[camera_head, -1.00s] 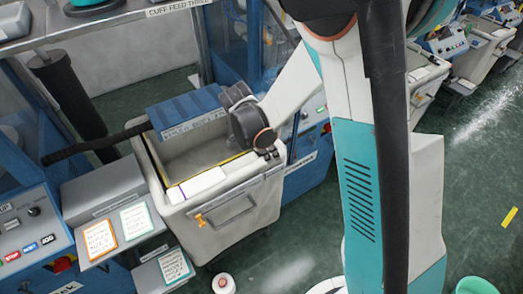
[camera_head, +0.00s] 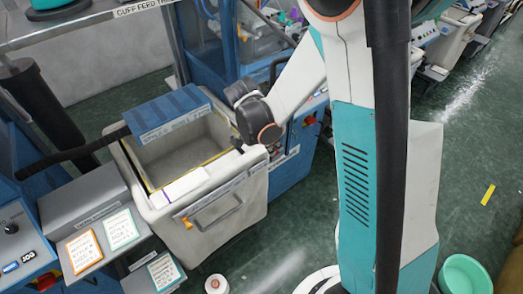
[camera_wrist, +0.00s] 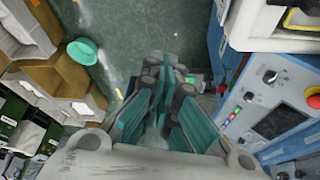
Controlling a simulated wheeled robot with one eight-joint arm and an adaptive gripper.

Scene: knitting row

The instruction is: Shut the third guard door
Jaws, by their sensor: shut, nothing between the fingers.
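A blue-framed machine enclosure with clear panels (camera_head: 195,47) stands behind the grey bin in the head view. I cannot tell which panel is the third guard door, or how far it is open. In the wrist view my gripper (camera_wrist: 172,68) is shut and empty, its teal-padded fingers together above the green floor. In the head view my dark wrist (camera_head: 262,122) is beside the bin's upper right corner, in front of the blue machine. The fingers cannot be made out there.
The grey bin (camera_head: 228,208) stands below my wrist, with a blue labelled block (camera_head: 167,112) over its back edge. A control panel (camera_wrist: 272,105) with a red knob is right of my gripper. A green tub (camera_head: 465,273) stands on open floor at right.

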